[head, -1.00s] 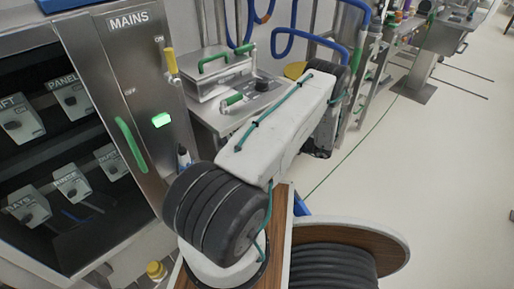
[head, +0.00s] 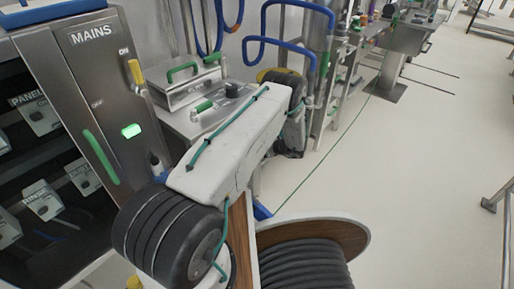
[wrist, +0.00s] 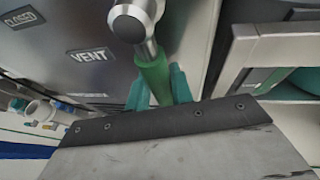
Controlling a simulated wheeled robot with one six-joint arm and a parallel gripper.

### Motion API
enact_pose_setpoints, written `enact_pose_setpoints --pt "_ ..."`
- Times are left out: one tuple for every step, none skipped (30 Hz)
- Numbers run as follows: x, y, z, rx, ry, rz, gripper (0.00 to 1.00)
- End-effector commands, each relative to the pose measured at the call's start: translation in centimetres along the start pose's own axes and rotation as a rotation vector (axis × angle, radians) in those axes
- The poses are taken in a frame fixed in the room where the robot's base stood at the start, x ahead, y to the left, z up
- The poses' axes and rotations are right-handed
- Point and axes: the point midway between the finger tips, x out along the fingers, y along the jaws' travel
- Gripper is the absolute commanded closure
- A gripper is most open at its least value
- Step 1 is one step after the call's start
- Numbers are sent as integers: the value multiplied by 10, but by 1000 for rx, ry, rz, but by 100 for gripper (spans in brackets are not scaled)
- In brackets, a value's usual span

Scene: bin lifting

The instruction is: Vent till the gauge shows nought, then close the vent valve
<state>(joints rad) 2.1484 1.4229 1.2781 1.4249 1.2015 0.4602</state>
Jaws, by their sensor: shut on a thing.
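In the wrist view the vent valve's green lever (wrist: 152,72) runs down from a round metal hub (wrist: 130,20). My gripper (wrist: 158,92) has its teal fingers on both sides of the lever's lower end and is shut on it. A "VENT" label (wrist: 90,55) and a "CLOSED" label (wrist: 20,18) are on the grey panel to the left of the lever. In the head view my arm reaches toward the back, and its gripper and the held lever are hidden. No gauge can be made out in either view.
The steel MAINS cabinet (head: 95,70) stands at the left, with a green handle and a lit green lamp (head: 131,131). A steel bench unit (head: 175,90) is behind my arm. A cable reel (head: 345,240) is at the front. The floor at the right is mostly clear.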

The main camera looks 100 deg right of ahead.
Motion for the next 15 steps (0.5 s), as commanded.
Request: enact_pose_setpoints --pt "-2 -3 0 -4 3 -6 100" --pt "-2 -3 0 -4 4 -7 69" --pt "-1 -3 0 -4 4 -6 58" --pt "-1 -2 0 -4 3 -6 56" --pt "0 -2 0 -4 3 -4 56" --pt "0 -2 1 -4 3 -3 56" --pt "0 -1 1 -4 3 -3 56" --pt "0 -1 1 -3 2 -2 56" --pt "0 -1 1 -3 2 -2 56" --pt "0 -1 1 -3 2 -2 56" --pt "0 -1 1 -3 2 -2 56" --pt "-1 -1 1 -3 2 -2 56" --pt "-2 -1 1 -2 2 -2 56" --pt "-4 -1 1 -2 2 -2 56" --pt "-8 -1 1 -2 2 -2 56"
